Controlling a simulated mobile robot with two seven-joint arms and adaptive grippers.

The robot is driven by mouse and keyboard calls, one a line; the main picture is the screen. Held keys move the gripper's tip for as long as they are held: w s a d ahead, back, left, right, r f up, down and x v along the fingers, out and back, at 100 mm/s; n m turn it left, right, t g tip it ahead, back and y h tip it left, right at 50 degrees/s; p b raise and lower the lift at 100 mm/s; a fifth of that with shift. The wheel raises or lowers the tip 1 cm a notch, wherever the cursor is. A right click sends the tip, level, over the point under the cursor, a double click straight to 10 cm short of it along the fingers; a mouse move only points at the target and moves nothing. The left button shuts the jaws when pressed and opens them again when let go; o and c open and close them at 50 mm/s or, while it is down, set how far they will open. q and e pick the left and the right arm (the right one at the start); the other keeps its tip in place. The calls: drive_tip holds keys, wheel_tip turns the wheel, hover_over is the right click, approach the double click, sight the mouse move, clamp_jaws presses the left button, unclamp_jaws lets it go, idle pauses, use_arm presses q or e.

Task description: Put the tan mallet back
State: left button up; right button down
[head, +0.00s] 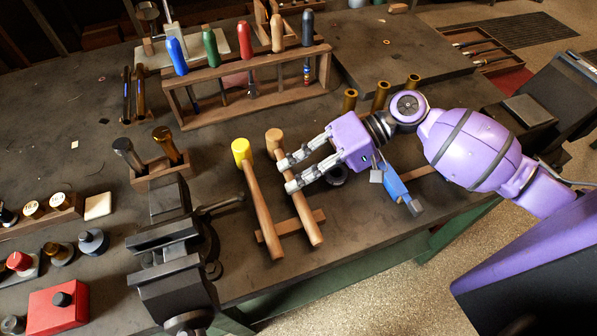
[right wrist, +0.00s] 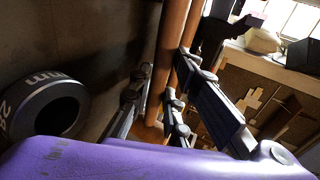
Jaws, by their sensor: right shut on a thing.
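The tan mallet (head: 298,207) has a light wooden head and a long handle. It lies at a slant beside the yellow-headed mallet (head: 261,205). Its lower handle crosses the wooden rest (head: 269,232); whether it touches the rest I cannot tell. My right gripper (head: 286,175) comes in from the right and is shut on the tan mallet's handle, just below the head. In the right wrist view, two brown handles run upward, and the fingers (right wrist: 152,100) are at the nearer one. My left gripper is not in view.
A dark vise (head: 173,240) stands left of the mallets. A wooden tool rack (head: 230,98) with coloured handles stands behind. Several brass cylinders (head: 381,96) stand behind my wrist. The bench's front edge is close.

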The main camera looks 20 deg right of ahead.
drive_tip(key=shift+f, duration=0.1)
drive_tip(key=c, duration=1.7)
unclamp_jaws()
drive_tip(key=shift+o, duration=0.2)
drive_tip(key=b+v, duration=0.1)
drive_tip(key=v, duration=1.1)
